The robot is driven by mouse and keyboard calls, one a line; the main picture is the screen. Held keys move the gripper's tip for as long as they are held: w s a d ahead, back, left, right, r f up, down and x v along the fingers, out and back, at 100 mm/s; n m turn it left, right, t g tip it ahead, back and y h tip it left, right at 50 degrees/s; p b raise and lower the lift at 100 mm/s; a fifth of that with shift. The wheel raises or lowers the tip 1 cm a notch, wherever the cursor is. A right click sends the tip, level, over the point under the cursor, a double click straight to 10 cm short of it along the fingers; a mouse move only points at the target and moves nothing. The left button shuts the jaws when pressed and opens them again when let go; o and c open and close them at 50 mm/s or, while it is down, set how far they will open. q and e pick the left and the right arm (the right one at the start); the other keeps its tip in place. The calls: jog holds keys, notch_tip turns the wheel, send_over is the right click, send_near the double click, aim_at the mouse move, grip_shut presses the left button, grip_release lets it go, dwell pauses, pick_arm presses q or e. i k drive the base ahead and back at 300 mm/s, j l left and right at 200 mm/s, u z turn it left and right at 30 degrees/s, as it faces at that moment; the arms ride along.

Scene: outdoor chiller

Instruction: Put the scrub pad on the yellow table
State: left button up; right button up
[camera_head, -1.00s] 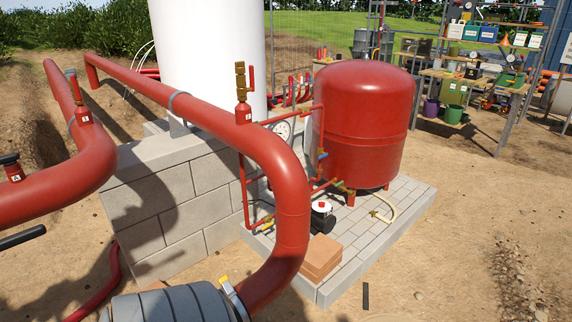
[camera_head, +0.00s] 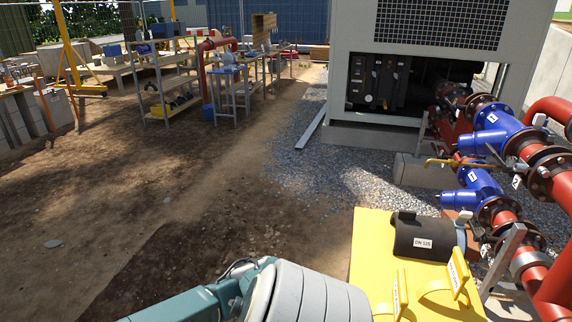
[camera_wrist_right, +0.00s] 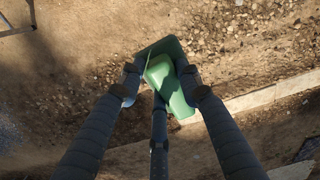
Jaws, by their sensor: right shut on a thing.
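The scrub pad (camera_wrist_right: 172,78), a green block with a lighter green part, is held between the fingers of my right gripper (camera_wrist_right: 162,88) in the right wrist view. The gripper is shut on it, above bare ground. The yellow table (camera_head: 371,262) is at the lower right of the head view. A dark half-cylinder labelled DN 125 (camera_head: 424,240) and yellow-handled pieces stand on it. The right gripper and the pad do not show in the head view. My left gripper is in neither view.
Blue valves (camera_head: 497,128) and red pipes (camera_head: 556,292) stand right of the table. The chiller cabinet (camera_head: 430,45) is behind it. Shelving (camera_head: 175,82) is at the back left. The dirt ground left of the table is open.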

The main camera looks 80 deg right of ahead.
aim_at(373, 242)
jog(key=i+l+z, duration=0.15)
jog(key=z, duration=0.35)
jog(key=i+l+z, duration=0.2)
jog(key=z, duration=0.25)
jog(key=i+l+z, duration=0.1)
jog(key=i+z, duration=0.15)
jog(key=z, duration=0.25)
jog(key=i+z, duration=0.25)
jog(key=z, duration=0.25)
jog(key=i+j+z, duration=0.15)
jog(key=z, duration=0.3)
jog(key=i+z, duration=0.25)
jog(key=z, duration=0.2)
jog(key=i+j+z, duration=0.15)
jog(key=z, duration=0.3)
jog(key=i+j+z, duration=0.25)
jog(key=z, duration=0.2)
jog(key=i+j+z, duration=0.25)
jog(key=z, duration=0.2)
jog(key=i+j+z, duration=0.15)
jog(key=j+z, duration=0.3)
jog(key=l, duration=0.1)
